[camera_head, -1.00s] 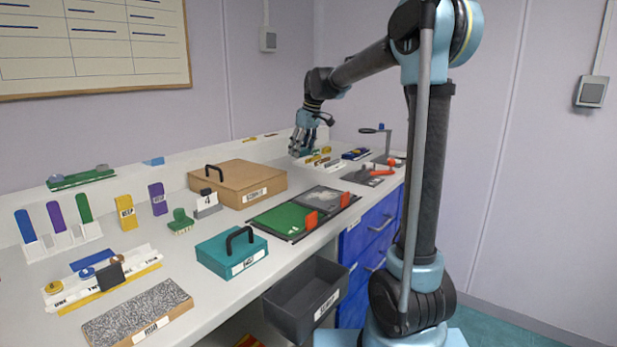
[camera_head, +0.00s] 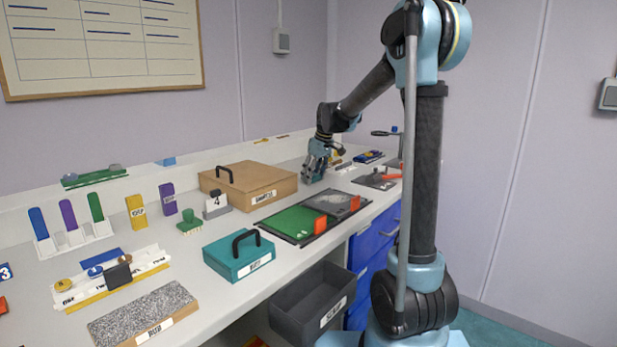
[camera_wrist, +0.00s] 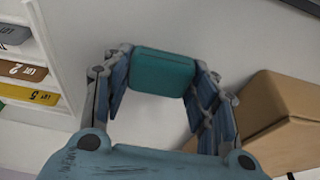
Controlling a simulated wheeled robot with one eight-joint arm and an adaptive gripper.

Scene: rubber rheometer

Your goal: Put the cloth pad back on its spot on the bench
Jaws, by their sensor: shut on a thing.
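The cloth pad (camera_wrist: 163,72) is a small teal, rounded block in the wrist view. It sits between the fingertips of my gripper (camera_wrist: 160,75), which is shut on it. White bench surface shows around and below the pad; I cannot tell whether the pad touches it. In the head view my gripper (camera_head: 316,170) points down close over the bench (camera_head: 350,228) at the back, just right of the cardboard-brown box. The pad is hidden there by the fingers. No marked spot for the pad is clear in either view.
The brown box (camera_head: 247,186) stands close beside my gripper; it is at right in the wrist view (camera_wrist: 285,115). A rack with numbered slots (camera_wrist: 28,75) is at left there. The green and grey mats (camera_head: 310,218) lie in front. Bare bench lies between them.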

